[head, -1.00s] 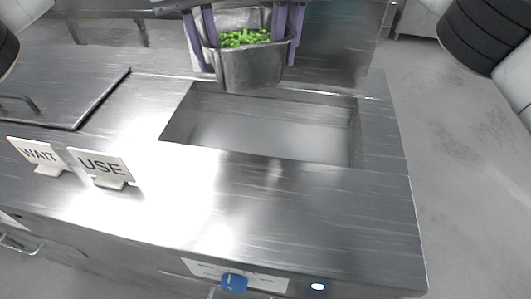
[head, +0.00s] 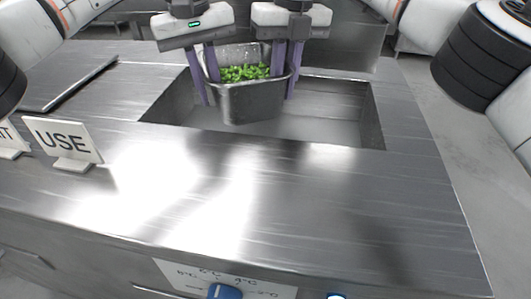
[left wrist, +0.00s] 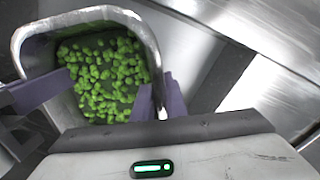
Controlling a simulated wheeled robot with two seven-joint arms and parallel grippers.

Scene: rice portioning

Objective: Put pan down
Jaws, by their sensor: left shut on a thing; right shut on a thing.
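A metal pan (head: 250,103) with green pieces (head: 245,72) in it hangs upright between my two grippers in the head view. My left gripper (head: 208,88) is shut on the pan's left wall. My right gripper (head: 291,84) is shut on its right wall. The pan is over the rectangular opening (head: 330,105) in the steel counter; whether its base touches anything inside I cannot tell. In the left wrist view the pan's rim (left wrist: 90,14) and the green pieces (left wrist: 105,75) show, with purple fingers at the rim.
The steel counter (head: 290,200) is bare in front of the opening. A "USE" sign (head: 62,142) stands at the left, with another sign (head: 10,138) partly cut off beside it. A flat lid-like panel (head: 70,80) lies at the back left. A blue knob (head: 224,291) is on the front face.

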